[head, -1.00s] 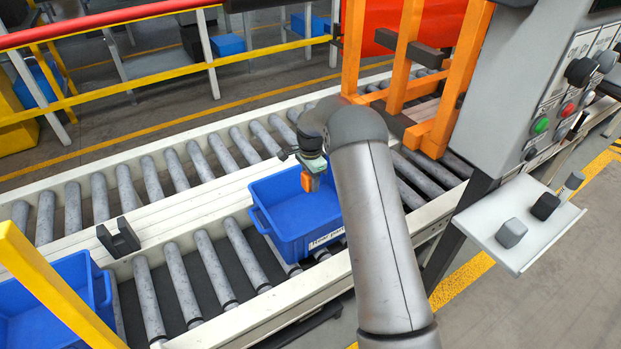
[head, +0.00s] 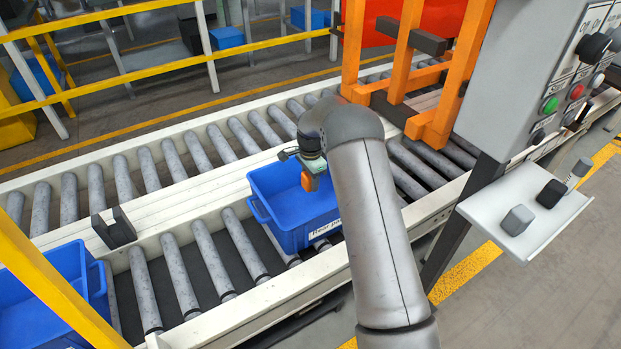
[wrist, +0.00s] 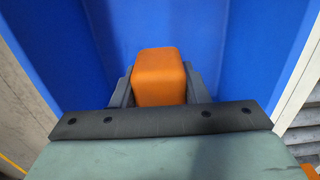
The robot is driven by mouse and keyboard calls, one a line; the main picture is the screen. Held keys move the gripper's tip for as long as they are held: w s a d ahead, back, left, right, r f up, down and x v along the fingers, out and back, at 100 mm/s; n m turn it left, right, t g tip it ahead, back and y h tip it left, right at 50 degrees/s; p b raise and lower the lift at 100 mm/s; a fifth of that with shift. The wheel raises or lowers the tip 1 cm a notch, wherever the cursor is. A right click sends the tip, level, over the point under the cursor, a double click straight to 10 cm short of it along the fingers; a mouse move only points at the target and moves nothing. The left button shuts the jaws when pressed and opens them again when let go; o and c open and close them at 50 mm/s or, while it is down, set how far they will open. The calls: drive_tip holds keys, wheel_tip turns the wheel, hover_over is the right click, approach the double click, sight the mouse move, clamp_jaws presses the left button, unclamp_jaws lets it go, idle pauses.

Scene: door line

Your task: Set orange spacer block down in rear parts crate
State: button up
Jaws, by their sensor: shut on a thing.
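The orange spacer block (head: 310,182) is between the fingers of my gripper (head: 311,175), which is shut on it. In the wrist view the block (wrist: 159,77) sits between the two grey fingertips, with blue crate walls around it. The rear parts crate (head: 290,238) is a blue open bin with a white label on its front, standing on the near roller lane. My gripper and the block are over the crate's opening. I cannot tell whether the block touches the crate floor. My arm hides the crate's right side.
Another blue crate (head: 40,300) stands at the lower left. A dark bracket (head: 114,228) sits on the rail between the lanes. An orange frame (head: 410,75) and a grey control panel (head: 560,85) stand to the right. A small shelf (head: 525,215) holds several blocks.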

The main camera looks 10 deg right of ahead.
drive_tip(key=b, duration=0.4)
hover_over(311, 209)
drive_tip(key=shift+a+f, duration=0.1)
drive_tip(key=shift+f, duration=2.9)
drive_tip(key=shift+f+b, duration=1.65)
drive_tip(key=shift+f, duration=0.85)
drive_tip(key=o, duration=1.1)
drive_tip(key=shift+r, duration=0.1)
